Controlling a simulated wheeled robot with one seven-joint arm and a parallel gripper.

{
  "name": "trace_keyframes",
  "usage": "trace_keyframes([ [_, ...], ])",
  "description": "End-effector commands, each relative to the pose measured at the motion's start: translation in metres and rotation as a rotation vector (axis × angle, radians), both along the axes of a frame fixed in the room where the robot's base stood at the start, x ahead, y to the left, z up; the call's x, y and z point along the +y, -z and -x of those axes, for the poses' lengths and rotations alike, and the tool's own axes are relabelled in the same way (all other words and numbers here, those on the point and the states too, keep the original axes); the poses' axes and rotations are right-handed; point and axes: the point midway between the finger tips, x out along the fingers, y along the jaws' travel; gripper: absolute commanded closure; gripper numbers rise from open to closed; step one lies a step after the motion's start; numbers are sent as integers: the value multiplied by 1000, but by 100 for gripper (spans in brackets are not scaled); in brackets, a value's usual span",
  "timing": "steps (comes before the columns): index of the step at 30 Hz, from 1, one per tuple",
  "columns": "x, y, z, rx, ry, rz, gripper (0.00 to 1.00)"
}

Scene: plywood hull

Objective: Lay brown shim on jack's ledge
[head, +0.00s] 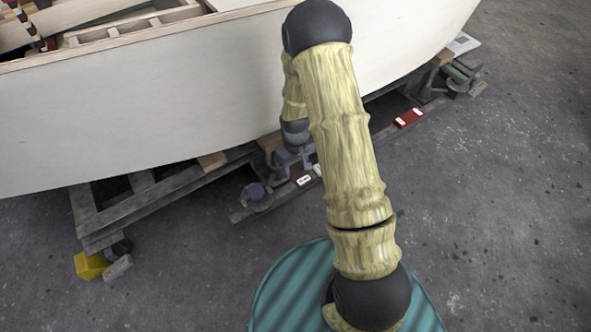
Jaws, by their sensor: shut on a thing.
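My arm reaches up and over, and its far end comes down in front of the hull's lower edge. My gripper (294,158) is small and grey there, overlapping the dark grey parts of a jack under the hull. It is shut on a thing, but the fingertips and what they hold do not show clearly. I cannot pick out the brown shim with certainty. The jack's ledge is hidden or too small to tell.
The pale plywood hull (150,120) spans the back. Another jack (425,88) stands at right, with a red piece (409,118) near it. A timber cradle (150,208) and a yellow block (90,265) are at left. A small white label (304,180) lies below my gripper. The right floor is clear.

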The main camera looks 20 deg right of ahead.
Motion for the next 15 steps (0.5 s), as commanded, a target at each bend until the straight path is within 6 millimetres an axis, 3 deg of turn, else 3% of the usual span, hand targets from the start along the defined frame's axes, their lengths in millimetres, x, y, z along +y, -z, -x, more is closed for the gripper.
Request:
trace_keyframes([
  [1, 0, 7, 0, 0, 0, 0, 77],
  [13, 0, 9, 0, 0, -1, 0, 77],
  [14, 1, 9, 0, 0, -2, 0, 47],
  [15, 1, 8, 0, 0, -2, 0, 39],
])
